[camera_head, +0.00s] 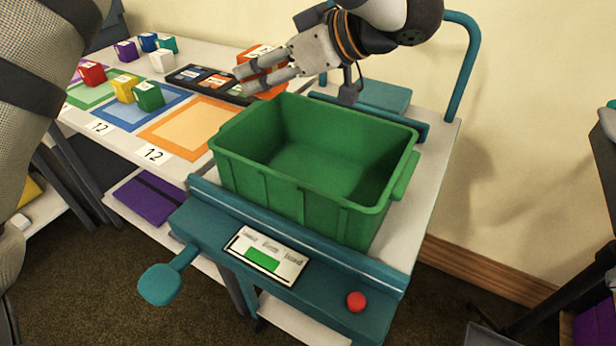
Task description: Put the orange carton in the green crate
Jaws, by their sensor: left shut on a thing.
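The orange carton (257,52) is held between the fingers of my left gripper (246,79) at the top centre of the head view. The fingers cover much of the carton, and orange shows above and below them. The green crate (295,192) stands open on the teal-framed stand in the middle, and the part of its inside that shows is empty. Gripper and carton are beyond the crate's far left corner, not over its opening. My right gripper is not in view.
A white table (205,52) at the left bears coloured cubes, coloured square mats and a dark tray (212,82). The stand has a display panel (265,255), a red button (356,301) and a teal paddle (160,284) in front. A tall teal post (468,60) rises behind at the right.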

